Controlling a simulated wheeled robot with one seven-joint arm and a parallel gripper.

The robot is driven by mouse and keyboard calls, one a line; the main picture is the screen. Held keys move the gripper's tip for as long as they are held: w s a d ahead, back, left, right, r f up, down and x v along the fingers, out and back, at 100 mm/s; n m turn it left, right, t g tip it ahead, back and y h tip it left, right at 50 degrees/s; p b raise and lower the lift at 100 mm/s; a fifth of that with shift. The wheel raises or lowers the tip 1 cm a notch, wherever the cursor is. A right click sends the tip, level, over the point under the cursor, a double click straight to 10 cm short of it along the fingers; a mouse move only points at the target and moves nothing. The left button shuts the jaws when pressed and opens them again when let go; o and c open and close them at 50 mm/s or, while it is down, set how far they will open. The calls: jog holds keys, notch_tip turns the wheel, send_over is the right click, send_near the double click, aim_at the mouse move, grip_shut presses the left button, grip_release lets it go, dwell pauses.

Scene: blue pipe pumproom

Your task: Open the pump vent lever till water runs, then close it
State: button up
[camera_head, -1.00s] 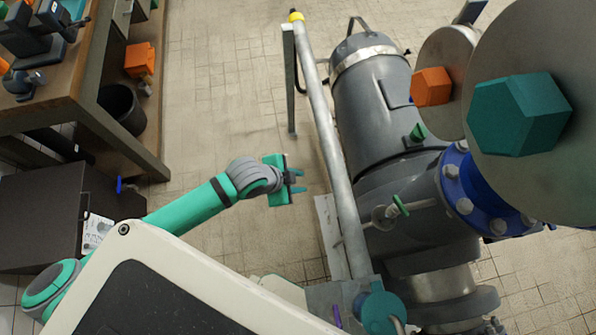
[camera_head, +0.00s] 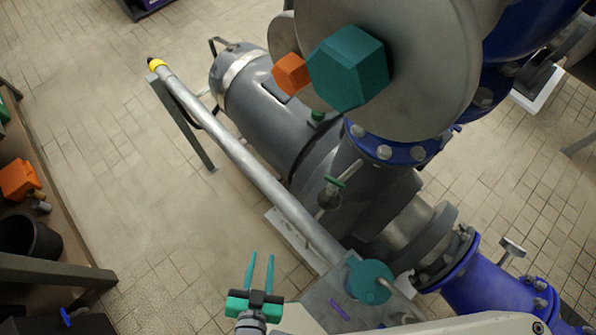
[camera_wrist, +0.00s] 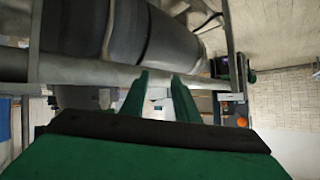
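The grey pump and motor (camera_head: 258,115) lie beyond a slanting metal rail. A small valve with a green lever (camera_head: 335,181), which looks like the vent lever, stands on the pump body near the blue flange. A second green piece (camera_head: 317,116) sits higher up on the housing. My gripper (camera_head: 261,258) is at the bottom of the head view, on the near side of the rail, well short of the lever. Its two fingers are apart with nothing between them. The wrist view shows the fingers (camera_wrist: 158,80) facing the rail; I cannot make out the lever there. No water shows.
The metal rail (camera_head: 240,155) with a yellow end runs between my gripper and the pump. A teal round part (camera_head: 370,282) and a purple strip (camera_head: 338,310) are on the grey plate at its near end. A bench (camera_head: 60,272) stands left. Floor between is clear.

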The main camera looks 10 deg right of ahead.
jog(key=s+d+r+n+t+y, duration=0.1)
jog(key=d+r+n+t, duration=0.2)
jog(key=d+r, duration=0.5)
jog(key=shift+d+r+n+t+y, duration=0.15)
jog(key=shift+r+n+t+y, duration=0.15)
jog(key=shift+n+t, duration=0.1)
